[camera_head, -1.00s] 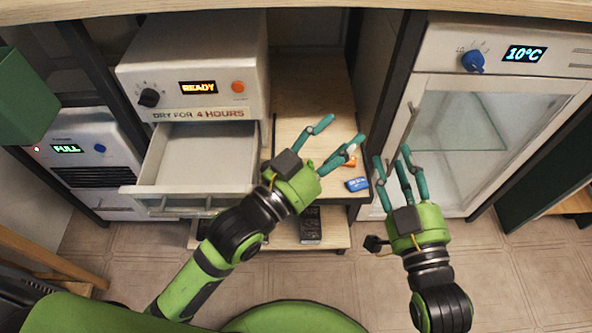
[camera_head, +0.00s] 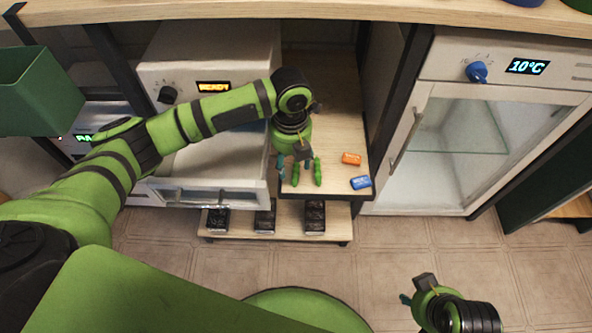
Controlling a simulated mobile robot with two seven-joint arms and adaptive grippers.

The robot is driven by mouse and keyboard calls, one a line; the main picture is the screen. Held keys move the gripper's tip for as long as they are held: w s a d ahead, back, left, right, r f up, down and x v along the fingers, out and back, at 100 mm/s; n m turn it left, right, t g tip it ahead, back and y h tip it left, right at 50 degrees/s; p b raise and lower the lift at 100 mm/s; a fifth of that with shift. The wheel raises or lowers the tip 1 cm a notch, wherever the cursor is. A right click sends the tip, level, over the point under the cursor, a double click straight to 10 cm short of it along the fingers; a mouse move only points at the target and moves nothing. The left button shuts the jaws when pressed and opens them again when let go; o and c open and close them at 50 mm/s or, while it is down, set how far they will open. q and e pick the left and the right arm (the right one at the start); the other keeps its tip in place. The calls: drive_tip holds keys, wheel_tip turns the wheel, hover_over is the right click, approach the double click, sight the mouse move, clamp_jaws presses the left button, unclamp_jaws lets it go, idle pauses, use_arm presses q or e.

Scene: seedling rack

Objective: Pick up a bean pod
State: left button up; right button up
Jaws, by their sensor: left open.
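Two green bean pods, a left one (camera_head: 295,176) and a right one (camera_head: 318,173), lie upright in the picture near the front of the wooden shelf. My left gripper (camera_head: 294,164) is open and points down right over them, its teal fingers beside the left pod. Whether the fingers touch a pod cannot be told. My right gripper (camera_head: 410,298) is low at the right, over the floor and away from the shelf; its fingers are mostly hidden.
The open drawer (camera_head: 208,196) of the dryer stands to the left. Several black packs (camera_head: 315,217) sit on the lower shelf. A glass-door cabinet (camera_head: 455,130) is at the right.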

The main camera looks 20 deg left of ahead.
sight(294, 171)
use_arm(q)
drive_tip(key=shift+w+f, duration=0.15)
drive_tip(key=shift+f, duration=0.25)
drive_tip(key=f+b, duration=0.1)
drive_tip(key=f, duration=0.1)
drive_tip(key=w+f+b, duration=0.1)
drive_tip(key=f, duration=0.1)
drive_tip(key=shift+f, duration=0.25)
drive_tip(key=c, duration=0.9)
use_arm(e)
drive_tip(key=w+a+r+t+y, duration=0.1)
drive_tip(key=w+a+r+t, duration=0.3)
drive_tip(key=w, duration=0.5)
wheel_tip(294, 171, up, 3)
drive_tip(key=t, duration=0.2)
drive_tip(key=shift+w+n+t+y, duration=0.3)
drive_tip(key=shift+w+n, duration=0.1)
